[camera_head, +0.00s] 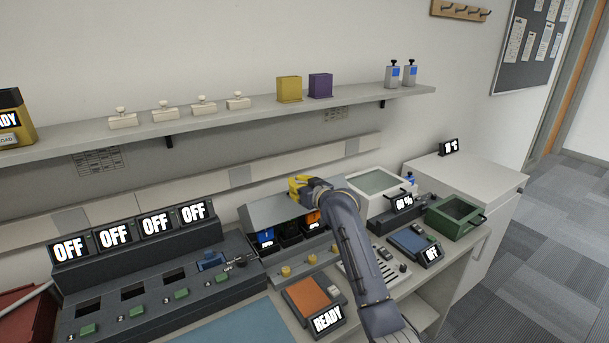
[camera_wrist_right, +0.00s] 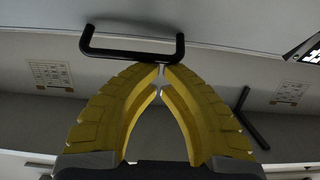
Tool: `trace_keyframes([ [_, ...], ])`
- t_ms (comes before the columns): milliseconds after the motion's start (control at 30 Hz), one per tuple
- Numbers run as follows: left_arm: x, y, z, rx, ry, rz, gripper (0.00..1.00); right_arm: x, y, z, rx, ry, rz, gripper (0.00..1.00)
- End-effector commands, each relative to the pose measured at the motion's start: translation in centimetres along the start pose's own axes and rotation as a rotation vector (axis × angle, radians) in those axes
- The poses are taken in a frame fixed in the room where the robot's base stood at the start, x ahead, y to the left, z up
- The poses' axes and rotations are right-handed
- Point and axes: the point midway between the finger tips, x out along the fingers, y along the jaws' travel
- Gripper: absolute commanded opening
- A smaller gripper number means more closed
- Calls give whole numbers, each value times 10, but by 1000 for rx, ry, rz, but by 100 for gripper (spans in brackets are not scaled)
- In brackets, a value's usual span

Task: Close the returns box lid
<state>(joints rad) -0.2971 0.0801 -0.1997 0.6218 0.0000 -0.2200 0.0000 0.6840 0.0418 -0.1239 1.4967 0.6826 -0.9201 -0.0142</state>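A grey lid-like panel (camera_head: 272,211) is tilted up over a dark box whose compartments hold blue, green and orange items; I take it for the returns box lid. My right gripper (camera_head: 298,187) has yellow fingers and is at the panel's upper right edge, partly hidden by my own arm. In the right wrist view, a black bar handle (camera_wrist_right: 130,55) is on a light grey surface. The fingertips (camera_wrist_right: 162,72) come together just at the handle's lower edge, with nothing seen between them. Whether they touch the handle is unclear. My left gripper is out of view.
A white box (camera_head: 360,201) with a clear top and a green box (camera_head: 455,214) stand to the right. An orange pad with a READY display (camera_head: 328,318) is in front. A wall shelf (camera_head: 220,122) runs above, and a row of OFF displays (camera_head: 115,233) is left.

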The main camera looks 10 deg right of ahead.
Motion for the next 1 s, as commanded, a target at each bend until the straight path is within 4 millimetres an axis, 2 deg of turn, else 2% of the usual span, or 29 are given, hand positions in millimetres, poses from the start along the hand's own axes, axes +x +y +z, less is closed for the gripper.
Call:
trace_keyframes([
  [33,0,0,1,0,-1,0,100,-4,-3,10,-1,20,-4,0],
  [267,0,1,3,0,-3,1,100,-22,-12,30,-2,151,-16,0],
  [500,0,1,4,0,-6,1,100,-42,-10,50,-2,274,-14,0],
  [667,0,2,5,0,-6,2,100,-54,-7,62,-2,271,-9,0],
  [1000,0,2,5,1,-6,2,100,-81,0,101,0,270,1,0],
])
